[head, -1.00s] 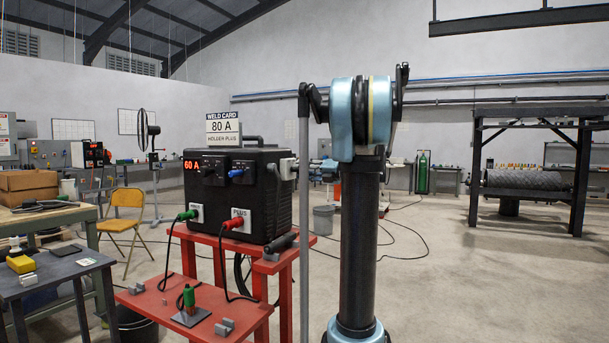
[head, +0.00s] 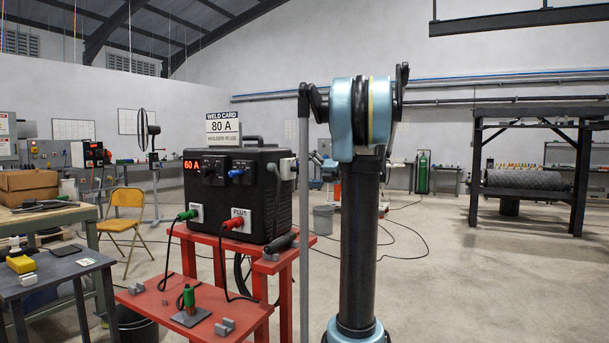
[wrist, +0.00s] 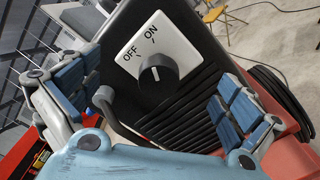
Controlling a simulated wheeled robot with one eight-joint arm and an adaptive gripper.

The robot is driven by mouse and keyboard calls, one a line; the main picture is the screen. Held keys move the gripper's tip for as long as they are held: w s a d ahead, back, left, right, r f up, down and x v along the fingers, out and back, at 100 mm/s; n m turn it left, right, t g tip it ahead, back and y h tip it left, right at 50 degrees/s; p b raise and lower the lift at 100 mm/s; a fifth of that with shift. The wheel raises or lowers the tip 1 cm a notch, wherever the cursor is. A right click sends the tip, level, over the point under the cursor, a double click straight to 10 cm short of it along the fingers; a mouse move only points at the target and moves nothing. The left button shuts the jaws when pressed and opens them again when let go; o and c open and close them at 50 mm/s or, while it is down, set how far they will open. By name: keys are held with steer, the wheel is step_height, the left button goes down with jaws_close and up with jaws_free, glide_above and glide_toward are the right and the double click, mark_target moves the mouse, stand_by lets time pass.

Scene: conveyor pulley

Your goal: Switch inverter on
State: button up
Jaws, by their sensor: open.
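The inverter (head: 240,195) is a black box on a red stand, with a red "60 A" display, two front knobs and green and red cable plugs. In the wrist view its side (wrist: 185,110) carries a white switch plate (wrist: 185,50) marked OFF and ON. A round black knob (wrist: 158,73) sits on the plate with a small light mark. I cannot tell which label the mark points to. My gripper (wrist: 158,98) is open, with blue-padded fingers on either side of the view and the knob between them in the picture, apart from them. The fingers are hard to make out in the head view.
A card (head: 223,128) reading "80 A, holder plus" stands above the inverter. The red stand (head: 205,325) has a lower shelf with a green-handled piece (head: 189,298). Black cables hang in front. A grey table (head: 60,268) stands at left. Open floor lies at right.

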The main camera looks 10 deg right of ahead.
steer(key=shift+d, duration=0.1)
steer(key=v, duration=0.7)
stand_by(0.4)
steer(key=s+a+f+n+g+h, duration=0.3)
steer(key=s+a+f+n, duration=0.4)
steer(key=s+f+n, duration=0.3)
steer(key=s+a+f+n+g+h, duration=0.3)
steer(key=s+a+f+n, duration=0.45)
steer(key=s+f, duration=0.3)
steer(key=s+d+f+n+g+h, duration=0.1)
steer(key=s+d+f+n+h, duration=0.3)
steer(key=s+f+n, duration=0.5)
steer(key=s+d+f+n+g+h, duration=0.1)
steer(key=s+d+f+n+h, duration=0.3)
steer(key=s+f+n, duration=0.5)
steer(key=shift+s+d+f+n+h, duration=0.3)
steer(key=shift+s+d+n, duration=0.1)
steer(key=shift+s+n, duration=0.4)
